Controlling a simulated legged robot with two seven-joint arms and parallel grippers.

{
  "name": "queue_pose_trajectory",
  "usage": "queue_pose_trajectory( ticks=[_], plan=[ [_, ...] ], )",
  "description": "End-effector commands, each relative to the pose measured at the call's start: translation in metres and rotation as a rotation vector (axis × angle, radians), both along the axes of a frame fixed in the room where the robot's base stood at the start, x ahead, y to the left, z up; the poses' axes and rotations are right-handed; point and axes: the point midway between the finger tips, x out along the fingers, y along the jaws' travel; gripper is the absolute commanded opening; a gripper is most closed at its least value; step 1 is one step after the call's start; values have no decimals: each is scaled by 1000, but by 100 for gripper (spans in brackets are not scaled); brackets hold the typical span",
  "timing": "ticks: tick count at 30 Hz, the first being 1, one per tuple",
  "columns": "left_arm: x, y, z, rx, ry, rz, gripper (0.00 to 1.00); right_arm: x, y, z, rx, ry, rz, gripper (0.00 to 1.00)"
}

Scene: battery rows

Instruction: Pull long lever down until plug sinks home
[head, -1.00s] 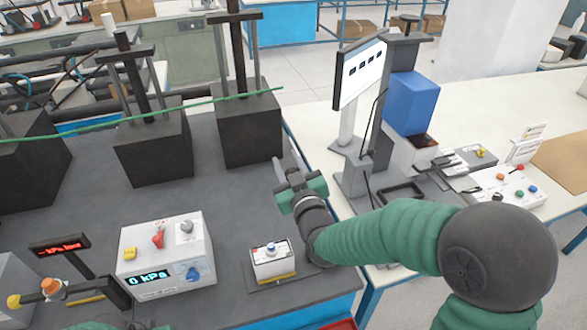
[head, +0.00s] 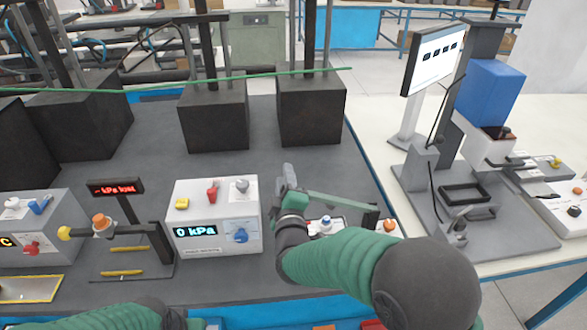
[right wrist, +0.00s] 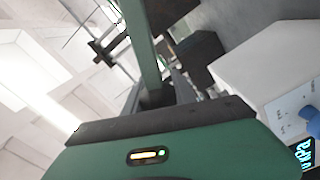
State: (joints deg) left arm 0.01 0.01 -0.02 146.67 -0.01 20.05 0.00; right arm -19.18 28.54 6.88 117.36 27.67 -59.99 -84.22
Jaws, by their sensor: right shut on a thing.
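My right gripper (head: 287,172) is over the bench, in front of the black blocks and right of the white 0 kPa box. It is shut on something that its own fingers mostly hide. A green bar (right wrist: 147,45) stands close at the fingers in the right wrist view; I cannot tell whether it is the long lever. A white box with a blue-topped knob (head: 326,223) lies partly hidden behind my right arm. At left, a stand holds a yellow-ended arm (head: 65,233) with an orange knob (head: 102,221). No plug is clear. My left gripper is out of view.
The 0 kPa box (head: 215,216) stands left of my right gripper; it also shows in the wrist view (right wrist: 262,62). Black blocks (head: 312,112) line the back, with a thin green line (head: 250,75) across them. A press stand (head: 420,175) is on the right table.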

Motion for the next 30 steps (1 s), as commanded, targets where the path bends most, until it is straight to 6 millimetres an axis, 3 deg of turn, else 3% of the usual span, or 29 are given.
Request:
queue_pose_trajectory(
  ticks=[1, 6, 12, 19, 30],
  plan=[
    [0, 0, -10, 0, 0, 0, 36, -1, 7, -16, -38, -1, 9, 0],
    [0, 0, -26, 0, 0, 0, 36, -1, 15, -49, -180, -8, 14, 0],
    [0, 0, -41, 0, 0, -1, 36, -1, 20, -81, -179, -8, 11, 0],
    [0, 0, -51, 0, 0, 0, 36, -1, 20, -101, -176, -7, 9, 0],
    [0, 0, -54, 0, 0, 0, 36, -2, 18, -111, -176, 2, 8, 0]
  ],
)
